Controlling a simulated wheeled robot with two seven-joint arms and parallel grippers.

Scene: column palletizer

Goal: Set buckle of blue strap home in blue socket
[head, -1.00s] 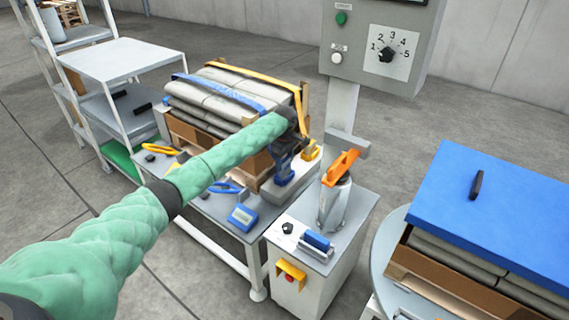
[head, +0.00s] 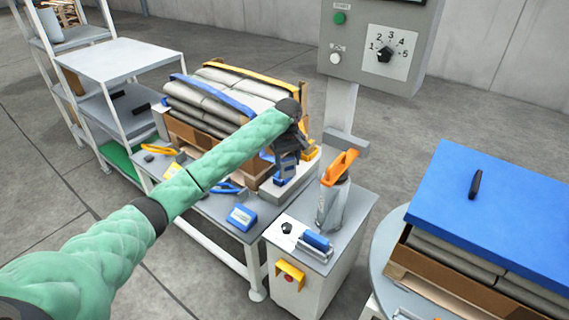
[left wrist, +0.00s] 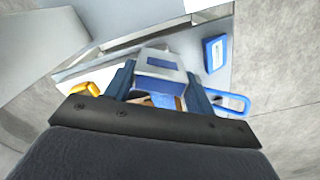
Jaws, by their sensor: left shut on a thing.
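My left gripper (head: 286,160) points down at the near right corner of the bagged stack. It is shut on a blue piece that looks like the buckle (left wrist: 166,93), which shows between its fingers in the left wrist view. The blue socket (head: 285,179) is directly below the fingertips; in the left wrist view a grey-and-blue block (left wrist: 160,66) sits at the tips. I cannot tell how deep the buckle sits in it. The blue strap (head: 215,92) runs over the grey bags; its near end is hidden behind my gripper. My right gripper is out of view.
A yellow strap (head: 258,77) crosses the stack, with a yellow socket (head: 310,153) beside the blue one. A cabinet with an orange-handled tool (head: 340,167) stands close right.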

